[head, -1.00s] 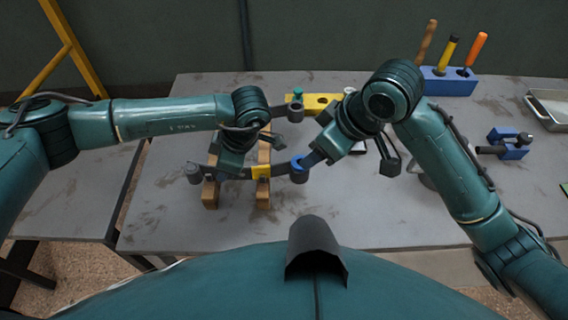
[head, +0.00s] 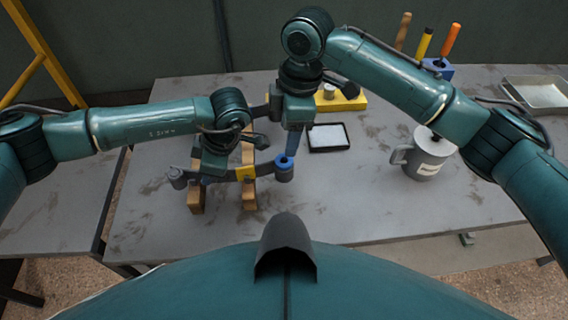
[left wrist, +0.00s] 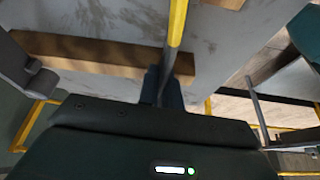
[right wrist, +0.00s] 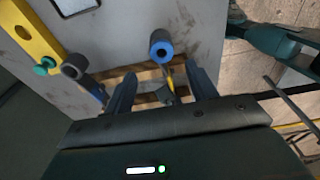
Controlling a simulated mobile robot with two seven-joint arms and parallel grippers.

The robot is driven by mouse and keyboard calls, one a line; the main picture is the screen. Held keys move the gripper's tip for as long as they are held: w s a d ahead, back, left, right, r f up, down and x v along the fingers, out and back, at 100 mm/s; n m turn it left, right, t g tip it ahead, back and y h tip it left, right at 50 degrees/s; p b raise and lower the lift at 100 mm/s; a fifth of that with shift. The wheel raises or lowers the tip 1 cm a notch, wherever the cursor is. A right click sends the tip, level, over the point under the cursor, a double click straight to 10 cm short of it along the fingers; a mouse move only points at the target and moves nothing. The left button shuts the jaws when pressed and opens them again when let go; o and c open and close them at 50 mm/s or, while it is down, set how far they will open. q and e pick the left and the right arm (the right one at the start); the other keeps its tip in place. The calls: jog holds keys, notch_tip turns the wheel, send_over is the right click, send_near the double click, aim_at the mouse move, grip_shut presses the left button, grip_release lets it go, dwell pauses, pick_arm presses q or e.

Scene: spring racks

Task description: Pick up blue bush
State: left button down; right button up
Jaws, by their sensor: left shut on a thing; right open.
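The blue bush (head: 284,161) sits at the top of the grey eye at the right end of a dark leaf spring (head: 225,177) with a yellow band. It shows as a blue ring with a dark hole in the right wrist view (right wrist: 161,47). My left gripper (head: 212,172) is shut on the leaf spring, left of the yellow band; the dark strip also runs between its fingers in the left wrist view (left wrist: 165,92). My right gripper (right wrist: 162,85) is open, fingers pointing down, above and close to the bush; nothing is between its fingers.
Wooden blocks (head: 195,199) stand under the spring. Behind are a yellow block (head: 345,103), a teal bush (right wrist: 45,66), and a second eye (right wrist: 75,65). A black-rimmed tray (head: 328,149) and a grey mug (head: 430,160) stand to the right. The front table is clear.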

aim_at(284, 168)
notch_tip(284, 168, down, 6)
jog(key=shift+s+a+f, duration=0.15)
jog(key=shift+a+f, duration=0.1)
jog(key=shift+a, duration=0.15)
jog(key=c, duration=1.1)
